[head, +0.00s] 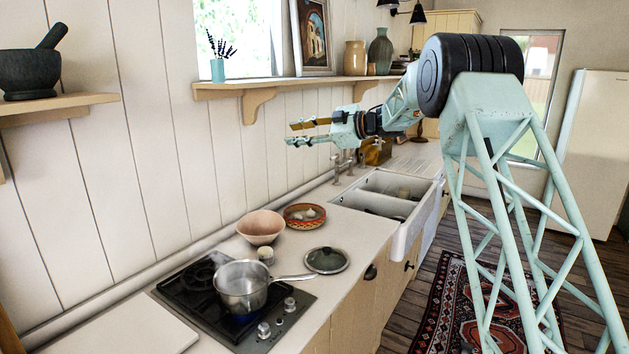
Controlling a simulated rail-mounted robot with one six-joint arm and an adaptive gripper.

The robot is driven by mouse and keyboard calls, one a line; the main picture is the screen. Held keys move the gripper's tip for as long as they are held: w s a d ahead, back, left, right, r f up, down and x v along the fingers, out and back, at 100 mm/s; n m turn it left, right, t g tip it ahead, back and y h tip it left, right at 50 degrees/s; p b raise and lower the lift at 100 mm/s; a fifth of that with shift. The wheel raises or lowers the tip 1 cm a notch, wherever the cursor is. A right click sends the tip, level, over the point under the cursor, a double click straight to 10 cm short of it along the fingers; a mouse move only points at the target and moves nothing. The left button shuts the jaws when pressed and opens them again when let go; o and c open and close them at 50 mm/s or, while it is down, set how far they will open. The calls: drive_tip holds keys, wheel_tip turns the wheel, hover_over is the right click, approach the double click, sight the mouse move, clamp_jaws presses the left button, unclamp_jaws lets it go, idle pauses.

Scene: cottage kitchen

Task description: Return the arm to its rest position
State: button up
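My arm is raised on the right, with its forearm stretched left over the counter. My gripper (293,134) points left, high above the counter and in front of the panelled wall, below the wooden shelf. Its two fingers are apart, with nothing seen between them. It touches nothing that I can see.
A steel saucepan (243,285) stands on the hob (190,297). A glass lid (327,260), a pink bowl (261,227) and a patterned bowl (305,215) are on the counter. The double sink (411,227) lies below my arm. The shelf (291,84) holds a vase, a picture and jars.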

drive_tip(key=s+d+r+m+t+h, duration=0.2)
drive_tip(key=d+r+m+t+h, duration=0.15)
drive_tip(key=d+r, duration=0.4)
drive_tip(key=s+d+r+m+t+h, duration=0.25)
drive_tip(key=d+r+m+t, duration=0.2)
drive_tip(key=r, duration=0.55)
drive_tip(key=s+d+m+h+b, duration=0.2)
drive_tip(key=s+d+m+h, duration=0.45)
drive_tip(key=s+d, duration=0.95)
drive_tip(key=s+d+f+m+g+h, duration=0.15)
drive_tip(key=s+f, duration=0.25)
drive_tip(key=s, duration=0.6)
drive_tip(key=s+d+f+m+g+h, duration=0.15)
drive_tip(key=s+f, duration=0.25)
drive_tip(key=s, duration=0.6)
drive_tip(key=s+d+f+m+g+h, duration=0.15)
drive_tip(key=s+f, duration=0.25)
drive_tip(key=s, duration=0.5)
drive_tip(key=s+a+f+g+y, duration=0.1)
drive_tip(key=s+f, duration=0.4)
drive_tip(key=s, duration=0.6)
drive_tip(key=s+a+f+m+g+y, duration=0.1)
drive_tip(key=s+f, duration=0.5)
drive_tip(key=s, duration=0.6)
drive_tip(key=s+a+f+g, duration=0.3)
drive_tip(key=s+f, duration=0.3)
drive_tip(key=s, duration=0.5)
drive_tip(key=shift+s+f+m+g+y+b, duration=0.15)
drive_tip(key=shift+m+g+y+b, duration=0.2)
drive_tip(key=shift+g, duration=0.4)
